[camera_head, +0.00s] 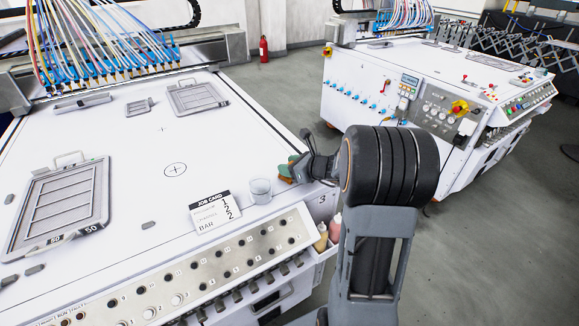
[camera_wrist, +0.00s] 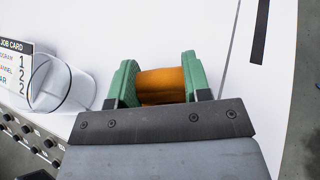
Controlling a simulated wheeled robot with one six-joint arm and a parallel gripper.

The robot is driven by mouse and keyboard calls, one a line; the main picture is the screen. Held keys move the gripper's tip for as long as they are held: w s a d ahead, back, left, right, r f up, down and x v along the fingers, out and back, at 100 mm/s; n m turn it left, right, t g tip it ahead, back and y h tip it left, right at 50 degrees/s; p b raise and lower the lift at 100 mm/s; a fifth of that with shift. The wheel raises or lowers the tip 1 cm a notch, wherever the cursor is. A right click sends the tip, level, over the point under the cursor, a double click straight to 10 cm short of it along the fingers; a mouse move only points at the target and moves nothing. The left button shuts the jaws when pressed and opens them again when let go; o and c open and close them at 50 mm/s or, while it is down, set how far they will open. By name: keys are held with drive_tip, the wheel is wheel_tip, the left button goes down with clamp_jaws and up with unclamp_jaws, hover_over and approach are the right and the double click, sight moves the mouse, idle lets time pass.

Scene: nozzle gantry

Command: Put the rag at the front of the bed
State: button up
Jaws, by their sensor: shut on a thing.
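The rag is an orange, folded or rolled cloth (camera_wrist: 162,85), seen in the wrist view between the two green fingers of my gripper (camera_wrist: 158,82). The fingers press on it from both sides. In the head view my gripper (camera_head: 290,168) is low at the right edge of the white bed (camera_head: 130,200), near its front right corner, with a little orange of the rag showing. I cannot tell whether the rag touches the bed. My arm hides part of the bed's right side in the head view.
A clear cup (camera_head: 260,190) stands just left of my gripper, beside a job card (camera_head: 212,212). Framed plates (camera_head: 62,205) lie at the bed's left and back. A control panel (camera_head: 190,275) runs along the front. Bottles (camera_head: 335,227) hang at the right front corner. The middle bed is clear.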

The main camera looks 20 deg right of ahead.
drive_tip(key=shift+f, duration=0.1)
drive_tip(key=shift+f, duration=0.15)
drive_tip(key=o, duration=0.9)
